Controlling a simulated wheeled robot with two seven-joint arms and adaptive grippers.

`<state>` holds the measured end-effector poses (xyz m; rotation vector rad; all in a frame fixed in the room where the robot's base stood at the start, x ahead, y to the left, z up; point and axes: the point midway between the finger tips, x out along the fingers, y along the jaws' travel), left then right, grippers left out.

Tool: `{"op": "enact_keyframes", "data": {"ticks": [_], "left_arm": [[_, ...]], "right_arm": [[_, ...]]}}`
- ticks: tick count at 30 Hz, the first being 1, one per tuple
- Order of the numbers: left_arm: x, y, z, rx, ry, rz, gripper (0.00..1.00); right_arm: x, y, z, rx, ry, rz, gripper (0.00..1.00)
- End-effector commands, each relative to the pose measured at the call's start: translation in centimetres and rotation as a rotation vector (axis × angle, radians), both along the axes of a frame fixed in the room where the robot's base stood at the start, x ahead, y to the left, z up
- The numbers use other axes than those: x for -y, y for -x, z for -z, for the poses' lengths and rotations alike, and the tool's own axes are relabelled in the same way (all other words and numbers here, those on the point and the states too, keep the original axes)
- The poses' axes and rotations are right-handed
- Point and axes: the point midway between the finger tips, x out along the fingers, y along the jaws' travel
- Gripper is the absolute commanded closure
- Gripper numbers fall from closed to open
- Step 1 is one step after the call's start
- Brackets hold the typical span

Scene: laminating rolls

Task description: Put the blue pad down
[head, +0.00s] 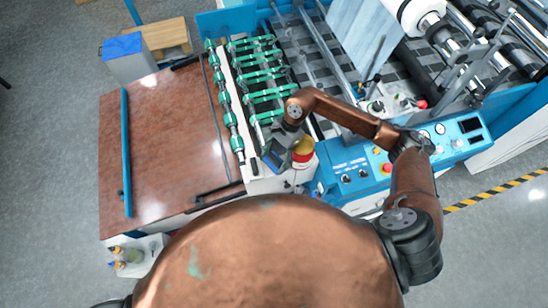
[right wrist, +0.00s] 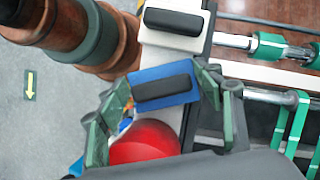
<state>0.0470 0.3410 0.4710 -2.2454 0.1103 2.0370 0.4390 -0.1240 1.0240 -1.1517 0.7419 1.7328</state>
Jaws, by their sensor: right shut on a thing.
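The blue pad (right wrist: 150,98) with a black bar on top shows in the right wrist view. My right gripper (right wrist: 163,88) is shut on it, with green-padded fingers at its left and right sides. In the head view my right gripper (head: 272,156) is over the white end frame of the machine, beside the rollers. My left gripper is not in view.
A white pad (right wrist: 190,42) with a black bar lies just beyond the blue one. A red dome (right wrist: 145,143) is close below my gripper; it is the red and yellow thing (head: 303,150) in the head view. Green rollers (head: 262,75) and a brown table (head: 165,140) are alongside.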

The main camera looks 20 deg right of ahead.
Motion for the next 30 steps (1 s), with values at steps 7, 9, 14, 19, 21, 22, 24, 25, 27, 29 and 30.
{"op": "enact_keyframes", "data": {"ticks": [7,9,14,19,21,22,24,25,27,29,30], "left_arm": [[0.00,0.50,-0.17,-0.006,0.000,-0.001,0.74],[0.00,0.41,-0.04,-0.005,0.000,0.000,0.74],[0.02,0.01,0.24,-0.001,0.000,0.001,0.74],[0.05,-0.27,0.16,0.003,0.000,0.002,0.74],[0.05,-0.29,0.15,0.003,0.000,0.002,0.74],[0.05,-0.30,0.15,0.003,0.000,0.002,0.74],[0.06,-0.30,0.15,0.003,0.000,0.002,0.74],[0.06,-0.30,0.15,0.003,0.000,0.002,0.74],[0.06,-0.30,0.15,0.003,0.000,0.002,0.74],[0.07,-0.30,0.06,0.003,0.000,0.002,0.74],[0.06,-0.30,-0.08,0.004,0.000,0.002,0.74]], "right_arm": [[0.01,-0.02,0.40,0.001,-0.001,-0.001,0.58],[0.02,-0.02,0.49,0.001,-0.001,-0.001,0.58],[0.02,-0.02,0.68,0.002,0.000,-0.001,0.36],[0.02,-0.02,0.62,0.001,-0.001,-0.001,0.25],[0.01,-0.01,0.61,0.001,-0.001,-0.001,0.22],[0.01,-0.01,0.61,0.001,-0.001,-0.001,0.22],[0.01,-0.02,0.61,0.001,-0.001,-0.001,0.22],[0.01,-0.02,0.61,0.001,-0.001,-0.001,0.22],[0.01,-0.02,0.60,0.001,-0.001,-0.001,0.22],[0.01,-0.01,0.54,0.001,-0.001,-0.001,0.22],[0.00,-0.01,0.43,0.001,-0.001,-0.001,0.22]]}}
